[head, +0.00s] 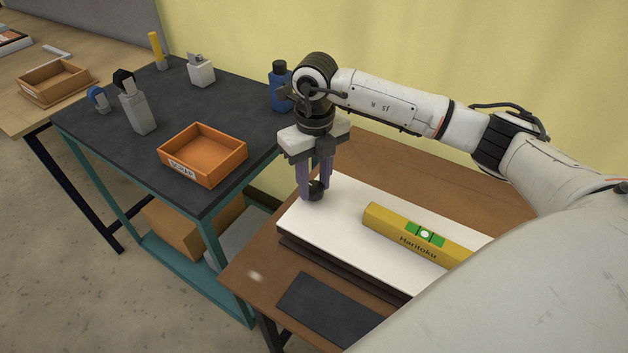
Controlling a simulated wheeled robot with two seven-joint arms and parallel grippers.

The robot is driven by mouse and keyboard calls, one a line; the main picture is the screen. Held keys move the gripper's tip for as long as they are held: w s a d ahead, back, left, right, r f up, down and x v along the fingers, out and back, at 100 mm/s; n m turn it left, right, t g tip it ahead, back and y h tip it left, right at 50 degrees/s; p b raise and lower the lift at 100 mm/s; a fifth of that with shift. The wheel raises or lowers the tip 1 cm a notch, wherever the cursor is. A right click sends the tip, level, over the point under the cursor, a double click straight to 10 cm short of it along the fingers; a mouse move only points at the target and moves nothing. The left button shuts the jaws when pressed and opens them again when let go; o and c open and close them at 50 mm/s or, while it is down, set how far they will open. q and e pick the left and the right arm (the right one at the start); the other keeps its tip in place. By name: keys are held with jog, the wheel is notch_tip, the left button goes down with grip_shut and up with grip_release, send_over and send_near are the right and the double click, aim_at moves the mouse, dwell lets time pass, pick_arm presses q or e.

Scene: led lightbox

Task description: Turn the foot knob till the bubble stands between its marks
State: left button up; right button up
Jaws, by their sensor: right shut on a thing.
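A yellow spirit level (416,236) lies on the white top of a flat lightbox (335,230) on the brown table. Its green vial (425,234) shows a pale bubble near the middle; the marks are too small to read the bubble against them. My right gripper (315,188) points down at the lightbox's far left corner, shut on the dark foot knob (317,190). The fingers partly hide the knob. My left gripper is not in view. My right arm covers the lower right, including the level's right end.
A dark mat (328,312) lies on the brown table (262,262) in front of the lightbox. A dark-topped cart (110,165) to the left holds an orange tray (203,155), a blue bottle (280,88) and several small items. A wooden bench (25,115) stands farther left.

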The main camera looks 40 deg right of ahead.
aim_at(315, 187)
jog(key=shift+w+d+r, duration=0.1)
jog(key=shift+w+r, duration=0.1)
jog(key=shift+r, duration=0.1)
jog(key=o, duration=0.9)
jog(key=shift+o, duration=0.7)
jog(key=shift+s+f, duration=0.1)
jog(key=shift+s, duration=0.05)
notch_tip(315, 187, up, 10)
jog(key=shift+r+b, duration=0.2)
jog(key=shift+b, duration=0.25)
